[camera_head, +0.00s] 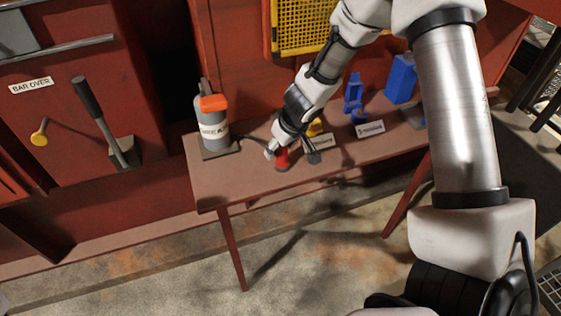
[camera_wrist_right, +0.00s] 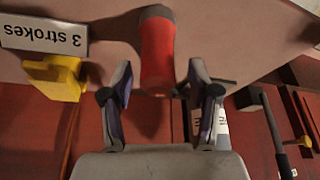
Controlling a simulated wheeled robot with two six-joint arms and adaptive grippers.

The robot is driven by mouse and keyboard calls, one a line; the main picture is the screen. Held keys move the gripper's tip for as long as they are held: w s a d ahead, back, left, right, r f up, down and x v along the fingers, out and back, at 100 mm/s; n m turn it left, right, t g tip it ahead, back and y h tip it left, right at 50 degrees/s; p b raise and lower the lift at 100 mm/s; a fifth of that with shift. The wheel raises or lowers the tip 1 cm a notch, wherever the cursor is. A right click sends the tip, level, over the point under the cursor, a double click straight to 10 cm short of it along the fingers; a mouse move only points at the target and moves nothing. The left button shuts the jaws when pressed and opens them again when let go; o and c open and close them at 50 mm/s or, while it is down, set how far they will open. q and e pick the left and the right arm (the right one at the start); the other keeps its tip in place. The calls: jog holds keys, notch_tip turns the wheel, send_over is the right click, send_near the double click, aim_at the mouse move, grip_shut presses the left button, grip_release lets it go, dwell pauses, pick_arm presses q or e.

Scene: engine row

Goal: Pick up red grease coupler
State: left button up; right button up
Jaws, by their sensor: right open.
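The red grease coupler (camera_head: 282,161) stands on the reddish-brown bench (camera_head: 240,182), near its front edge. My right gripper (camera_head: 290,151) is open at the coupler in the head view. In the right wrist view the fingers of my right gripper (camera_wrist_right: 160,74) are spread to either side of it, with a gap visible on both sides. Part of the coupler is hidden by the gripper in the head view. My left gripper is not in view.
A grey canister (camera_head: 212,130) with an orange top stands left on the bench. A yellow part (camera_wrist_right: 58,78) and a "3 strokes" label (camera_wrist_right: 45,36) are beside the coupler. Blue parts (camera_head: 401,80) stand further right. A lever (camera_head: 98,115) is on the red panel at left.

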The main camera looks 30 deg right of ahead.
jog(key=shift+w+d+f, duration=0.15)
jog(key=shift+w+f, duration=0.05)
jog(key=shift+f, duration=0.55)
grip_shut()
jog(key=shift+r, duration=0.1)
